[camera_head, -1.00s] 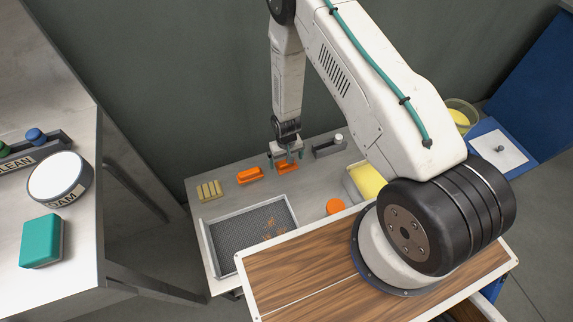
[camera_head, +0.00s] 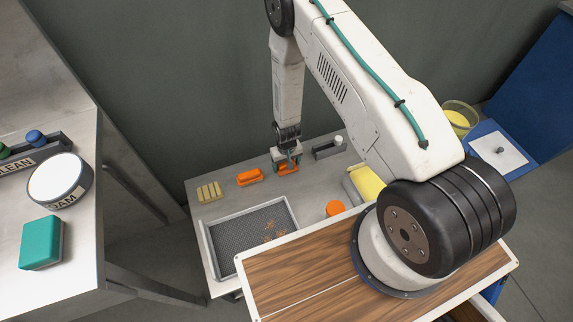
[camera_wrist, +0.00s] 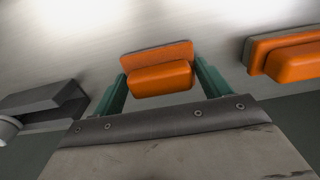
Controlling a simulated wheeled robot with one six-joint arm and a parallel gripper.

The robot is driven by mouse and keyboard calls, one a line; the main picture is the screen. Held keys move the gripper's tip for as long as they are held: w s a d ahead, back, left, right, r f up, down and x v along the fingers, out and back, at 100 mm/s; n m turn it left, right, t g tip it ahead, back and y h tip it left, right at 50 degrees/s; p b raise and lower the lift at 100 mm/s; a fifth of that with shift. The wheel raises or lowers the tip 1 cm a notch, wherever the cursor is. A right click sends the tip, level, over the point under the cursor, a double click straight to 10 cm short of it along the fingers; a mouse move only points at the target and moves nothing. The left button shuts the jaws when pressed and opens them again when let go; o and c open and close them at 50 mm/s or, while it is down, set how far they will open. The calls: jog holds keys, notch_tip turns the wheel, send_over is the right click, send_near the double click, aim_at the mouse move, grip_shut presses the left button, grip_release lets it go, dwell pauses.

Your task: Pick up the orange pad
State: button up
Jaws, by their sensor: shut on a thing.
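An orange pad with a raised, rounded grip (camera_wrist: 160,78) shows between the two green fingers of my gripper (camera_wrist: 160,84) in the wrist view. The fingers press on both sides of its grip. In the head view the same pad (camera_head: 287,168) is at the back of the grey table, under my gripper (camera_head: 287,160). I cannot tell whether its flat base touches the table. A second orange pad (camera_head: 249,177) lies to the left of it; in the wrist view it shows at the right edge (camera_wrist: 290,58).
A grey holder (camera_head: 328,150) stands just right of the held pad. Yellow strips (camera_head: 209,191) lie at the table's left. A framed mesh tray (camera_head: 204,240), an orange round thing (camera_head: 335,208) and a yellow block (camera_head: 368,183) are nearer. A teal pad (camera_head: 41,243) sits on the left bench.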

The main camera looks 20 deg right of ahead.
jog(key=shift+w+r, duration=0.1)
jog(key=shift+r, duration=0.6)
notch_tip(320, 180, up, 2)
jog(key=shift+r, duration=0.15)
jog(key=s, duration=1)
jog(key=s+r, duration=0.1)
jog(key=s, duration=0.5)
jog(key=shift+s, duration=0.1)
jog(key=shift+o, duration=1.3)
jog(key=shift+r, duration=0.1)
jog(key=shift+c, duration=0.4)
